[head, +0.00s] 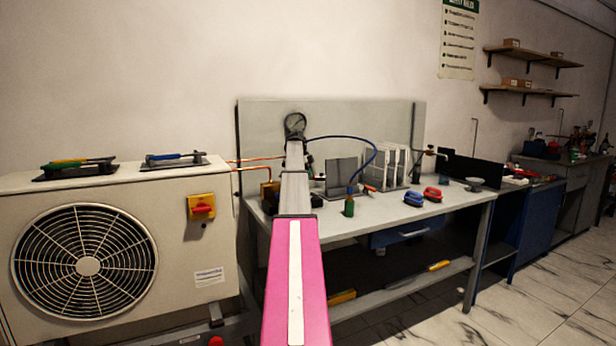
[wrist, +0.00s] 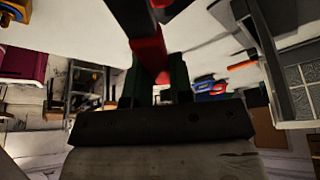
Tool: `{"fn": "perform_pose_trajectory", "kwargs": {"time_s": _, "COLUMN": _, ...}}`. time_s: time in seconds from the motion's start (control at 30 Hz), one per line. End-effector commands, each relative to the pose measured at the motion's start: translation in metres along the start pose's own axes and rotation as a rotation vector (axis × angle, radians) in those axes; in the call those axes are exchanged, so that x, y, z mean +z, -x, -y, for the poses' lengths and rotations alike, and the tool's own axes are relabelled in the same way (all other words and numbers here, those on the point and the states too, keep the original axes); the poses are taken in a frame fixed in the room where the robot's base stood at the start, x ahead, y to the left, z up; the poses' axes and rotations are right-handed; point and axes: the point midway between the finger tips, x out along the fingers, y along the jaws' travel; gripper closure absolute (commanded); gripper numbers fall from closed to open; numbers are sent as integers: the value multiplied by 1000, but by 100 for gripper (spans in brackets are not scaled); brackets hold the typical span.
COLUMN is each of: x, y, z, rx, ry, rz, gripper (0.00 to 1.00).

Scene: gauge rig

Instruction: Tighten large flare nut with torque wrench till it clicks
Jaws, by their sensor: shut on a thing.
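My gripper (wrist: 158,88) shows in the wrist view with its dark green fingers shut on a red and black bar-shaped tool (wrist: 148,55). It looks like a handle, but I cannot tell for sure which tool it is. In the head view my arm hides the gripper and the held thing. Two tools lie on dark holders on the outdoor unit: one with green and yellow parts (head: 68,162) and one with a blue handle (head: 172,156). Copper pipes (head: 262,159) run from the unit to the bench. I cannot make out the large flare nut.
The outdoor unit (head: 150,190) stands at left with a yellow and red switch (head: 201,206). Floor is free at right.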

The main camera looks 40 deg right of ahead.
Motion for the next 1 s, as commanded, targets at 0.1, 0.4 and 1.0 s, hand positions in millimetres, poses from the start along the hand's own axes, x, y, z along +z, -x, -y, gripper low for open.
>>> {"fn": "perform_pose_trajectory", "kwargs": {"time_s": 0.1, "x": 2, "y": -2, "z": 0, "rx": 0, "ry": 1, "rz": 0, "gripper": 100}}
{"fn": "perform_pose_trajectory", "kwargs": {"time_s": 0.4, "x": 14, "y": -13, "z": 0, "rx": -1, "ry": 1, "rz": 0, "gripper": 100}}
{"fn": "perform_pose_trajectory", "kwargs": {"time_s": 1.0, "x": 27, "y": -26, "z": 0, "rx": -1, "ry": 1, "rz": 0, "gripper": 100}}
